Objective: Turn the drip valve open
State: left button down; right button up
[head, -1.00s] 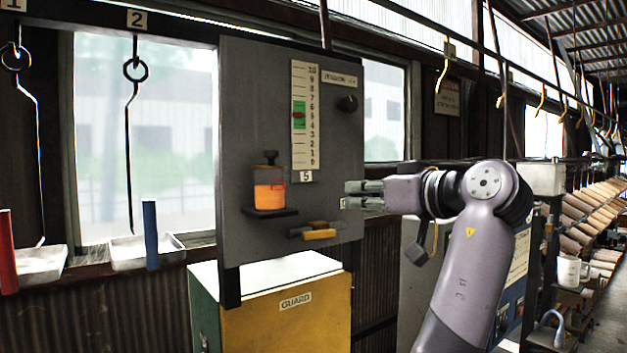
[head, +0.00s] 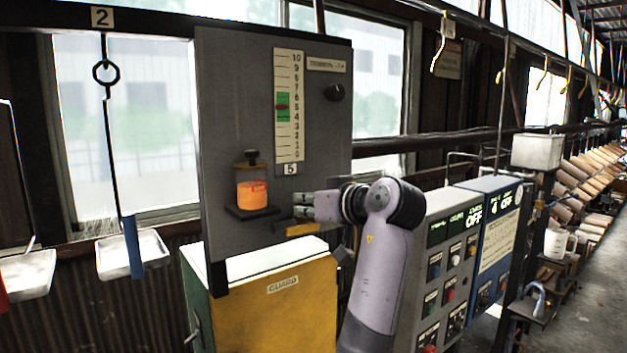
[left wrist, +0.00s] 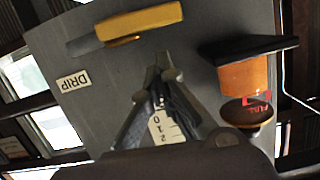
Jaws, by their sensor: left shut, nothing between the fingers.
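The drip valve's yellow handle (head: 301,229) lies roughly level low on the grey panel (head: 225,80), below and right of the orange jar (head: 252,194). In the left wrist view the picture is turned over; the handle (left wrist: 145,20) is above the fingers, beside the DRIP label (left wrist: 73,81). My left gripper (head: 300,206) is shut and empty, just above the handle in the head view. Its fingertips (left wrist: 160,62) appear apart from the handle in the wrist view. The gripper hides part of the valve area in the head view. My right gripper is not in view.
The jar's shelf (head: 251,213) juts out left of my gripper. The yellow guard box (head: 290,305) stands below the panel. A button console (head: 450,265) is at right. Hooks (head: 441,45) hang from the overhead rail, and trays (head: 150,252) hang at left.

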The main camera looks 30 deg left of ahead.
aim_at(300, 228)
pick_arm(q)
jog(key=f+b, duration=0.1)
jog(key=f+n+b, duration=0.1)
jog(key=f, duration=0.1)
jog(key=shift+s, duration=0.35)
jog(key=shift+s+n+t+b, duration=0.1)
jog(key=shift+n+t+b, duration=0.25)
jog(key=shift+b, duration=0.25)
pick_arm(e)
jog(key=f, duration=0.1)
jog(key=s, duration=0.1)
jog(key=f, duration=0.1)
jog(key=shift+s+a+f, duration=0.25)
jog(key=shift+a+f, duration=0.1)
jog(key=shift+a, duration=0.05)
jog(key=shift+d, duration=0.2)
pick_arm(q)
jog(key=shift+r, duration=0.1)
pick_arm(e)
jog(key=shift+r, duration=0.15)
